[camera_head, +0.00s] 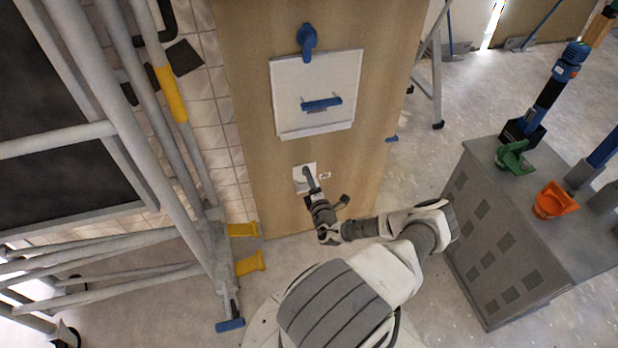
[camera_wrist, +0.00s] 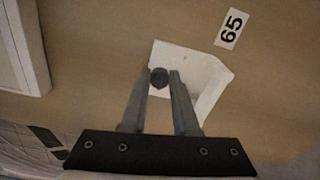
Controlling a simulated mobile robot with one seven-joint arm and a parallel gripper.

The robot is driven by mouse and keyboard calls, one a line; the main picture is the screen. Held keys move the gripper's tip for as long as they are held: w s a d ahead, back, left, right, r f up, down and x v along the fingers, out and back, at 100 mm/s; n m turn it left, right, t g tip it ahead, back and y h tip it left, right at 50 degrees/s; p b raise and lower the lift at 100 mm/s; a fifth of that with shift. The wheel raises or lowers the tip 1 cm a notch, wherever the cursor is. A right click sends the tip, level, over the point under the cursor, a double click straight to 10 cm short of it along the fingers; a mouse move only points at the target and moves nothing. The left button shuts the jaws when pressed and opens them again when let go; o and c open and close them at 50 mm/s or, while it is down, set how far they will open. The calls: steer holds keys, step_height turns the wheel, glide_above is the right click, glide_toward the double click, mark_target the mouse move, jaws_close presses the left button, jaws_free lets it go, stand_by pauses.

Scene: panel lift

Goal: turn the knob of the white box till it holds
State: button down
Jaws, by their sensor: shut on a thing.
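The white box (camera_head: 297,184) is a small box on the tan wooden panel, low down, and it also shows in the wrist view (camera_wrist: 208,75). Its dark round knob (camera_wrist: 159,77) sits between my fingertips in the wrist view. My gripper (camera_head: 309,180) is at the front of the box in the head view, and in the wrist view (camera_wrist: 160,80) its two fingers are shut on the knob from both sides. The knob is hidden by my gripper in the head view. Which way the knob is turned cannot be told.
A label reading 65 (camera_wrist: 231,29) is beside the box. Above is a larger white panel (camera_head: 318,75) with a blue handle (camera_head: 321,104), and a blue lever (camera_head: 307,40) over it. Metal scaffolding (camera_head: 190,150) stands left; a grey cabinet (camera_head: 505,235) stands right.

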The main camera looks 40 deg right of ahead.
steer(key=shift+m, duration=0.9)
steer(key=c, duration=0.6)
jaws_free()
steer(key=shift+c, duration=0.2)
steer(key=shift+s, duration=0.1)
